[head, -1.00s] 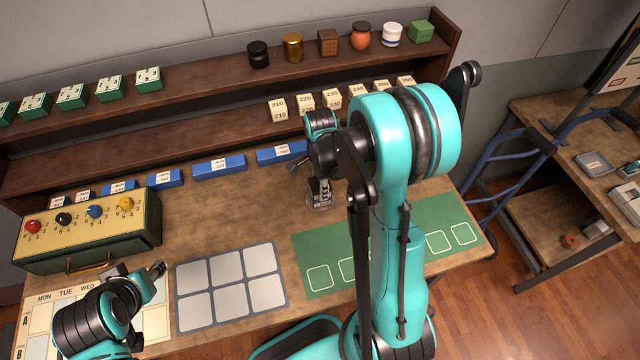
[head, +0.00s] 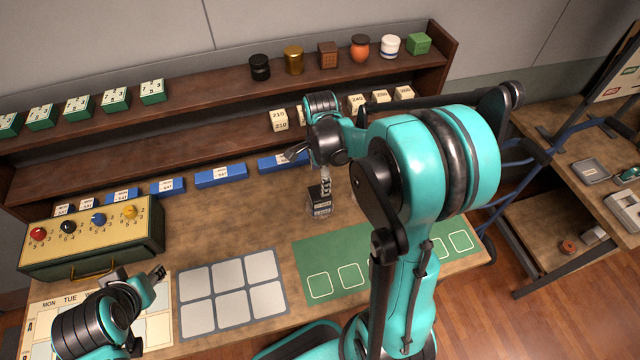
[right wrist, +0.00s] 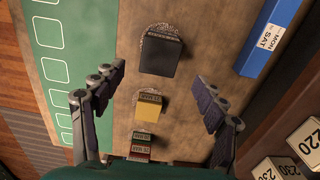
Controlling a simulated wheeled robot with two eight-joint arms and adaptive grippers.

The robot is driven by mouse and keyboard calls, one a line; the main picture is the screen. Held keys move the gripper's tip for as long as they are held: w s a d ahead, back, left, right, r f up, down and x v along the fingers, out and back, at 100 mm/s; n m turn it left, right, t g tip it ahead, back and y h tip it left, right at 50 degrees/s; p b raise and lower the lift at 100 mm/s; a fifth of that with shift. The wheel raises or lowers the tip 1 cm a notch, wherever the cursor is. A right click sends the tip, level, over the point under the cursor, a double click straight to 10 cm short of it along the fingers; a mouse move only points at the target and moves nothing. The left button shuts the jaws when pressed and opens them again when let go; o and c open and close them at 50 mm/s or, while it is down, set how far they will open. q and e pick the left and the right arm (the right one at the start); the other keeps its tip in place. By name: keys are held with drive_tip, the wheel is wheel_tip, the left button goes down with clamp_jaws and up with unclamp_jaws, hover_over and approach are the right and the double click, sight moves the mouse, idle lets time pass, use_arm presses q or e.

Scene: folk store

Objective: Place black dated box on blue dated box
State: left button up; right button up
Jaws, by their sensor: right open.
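A black box (head: 320,207) with a pale label stands on the wooden table below my right gripper (head: 325,180). In the right wrist view the black box (right wrist: 160,52) lies ahead of my open, empty right gripper (right wrist: 158,74), apart from both fingers. A yellow labelled box (right wrist: 150,106) and small red and green labelled boxes sit in line nearer the wrist. My left gripper (head: 156,274) is low at the left; its jaws are too small to read. I cannot make out a blue dated box on the table; my right arm hides part of it.
Long blue blocks (head: 221,175) with weekday labels line the table's back edge under the shelf (head: 200,135). A grey grid mat (head: 230,283) and a green mat (head: 318,255) with outlined squares lie in front. A box with coloured knobs (head: 92,240) stands left.

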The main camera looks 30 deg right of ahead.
drive_tip(key=s+a+r+n+t, duration=0.7)
drive_tip(key=s+a+r+n, duration=0.3)
drive_tip(key=n, duration=1)
drive_tip(key=shift+s+a+r+n+p, duration=0.3)
drive_tip(key=shift+s+r, duration=0.2)
drive_tip(key=shift+r, duration=0.05)
drive_tip(key=shift+f, duration=0.1)
